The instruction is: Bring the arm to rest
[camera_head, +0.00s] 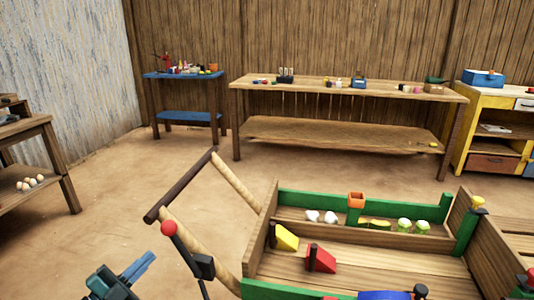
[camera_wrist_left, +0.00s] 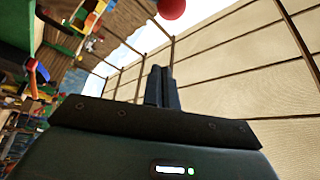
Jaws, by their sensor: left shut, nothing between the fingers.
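My left gripper (camera_head: 147,262) is low at the left of the head view, beside the cart's handle end. It is shut and holds nothing. In the left wrist view its dark fingers (camera_wrist_left: 162,88) are pressed together, pointing up at the roof and wall. A red ball knob (camera_head: 168,228) on a dark rod stands just right of the gripper, apart from it in the head view. The red ball also shows at the top of the left wrist view (camera_wrist_left: 171,8). My right gripper is not in view.
A wooden cart (camera_head: 278,288) with green edges holds yellow, red and white items. Its handle bar (camera_head: 180,186) reaches left. A long bench (camera_head: 350,90), a blue table (camera_head: 183,75) and a yellow cabinet (camera_head: 467,99) stand at the back. The floor between is clear.

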